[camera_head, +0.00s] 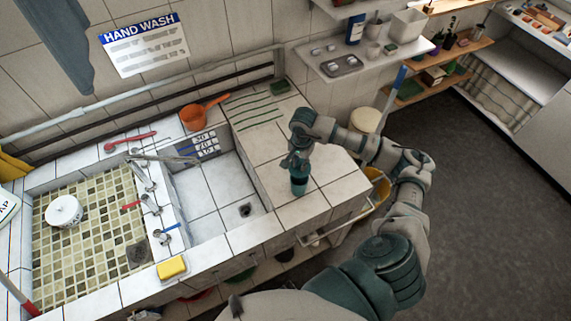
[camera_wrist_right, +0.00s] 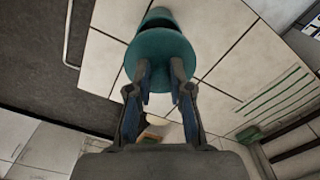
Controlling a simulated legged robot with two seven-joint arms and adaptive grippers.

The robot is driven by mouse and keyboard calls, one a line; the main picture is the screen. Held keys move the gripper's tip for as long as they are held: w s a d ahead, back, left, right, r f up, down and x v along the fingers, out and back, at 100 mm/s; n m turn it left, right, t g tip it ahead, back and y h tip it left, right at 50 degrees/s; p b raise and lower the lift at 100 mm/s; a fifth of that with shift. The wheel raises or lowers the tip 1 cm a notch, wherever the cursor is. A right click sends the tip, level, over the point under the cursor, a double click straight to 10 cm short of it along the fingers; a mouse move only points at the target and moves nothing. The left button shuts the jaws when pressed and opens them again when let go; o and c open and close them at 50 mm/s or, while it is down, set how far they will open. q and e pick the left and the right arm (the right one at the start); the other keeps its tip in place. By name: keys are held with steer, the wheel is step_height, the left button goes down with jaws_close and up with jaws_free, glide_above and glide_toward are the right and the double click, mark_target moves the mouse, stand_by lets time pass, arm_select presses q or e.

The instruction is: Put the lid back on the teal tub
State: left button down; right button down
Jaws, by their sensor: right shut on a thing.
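The teal tub (camera_head: 299,184) stands upright on the white tiled counter to the right of the sink basin, close to the counter's front edge. My right gripper (camera_head: 298,163) is directly above it, pointing down. In the right wrist view its fingers (camera_wrist_right: 160,78) are shut on a round teal disc that looks like the lid (camera_wrist_right: 160,48). A narrower teal part, seemingly the tub (camera_wrist_right: 157,17), shows beyond the disc. The fingers cover part of the lid, and I cannot tell whether it touches the tub's rim. My left gripper is not in view.
The sink basin (camera_head: 213,205) lies left of the tub. An orange scoop (camera_head: 196,116), green strips (camera_head: 253,110) and a green sponge (camera_head: 279,87) lie behind. A yellow sponge (camera_head: 171,267) is at the front edge. A yellow bucket (camera_head: 379,187) stands right of the counter.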

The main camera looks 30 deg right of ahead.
steer(key=shift+d, duration=0.1)
steer(key=shift+f+b, duration=0.4)
steer(key=shift+f, duration=0.25)
steer(key=shift+d+f+b, duration=0.1)
steer(key=shift+f+b, duration=1.55)
steer(key=shift+f, duration=0.9)
steer(key=shift+r, duration=0.1)
steer(key=shift+r+b, duration=0.1)
steer(key=shift+b, duration=0.25)
steer(key=shift+f+b, duration=0.25)
steer(key=shift+b, duration=0.35)
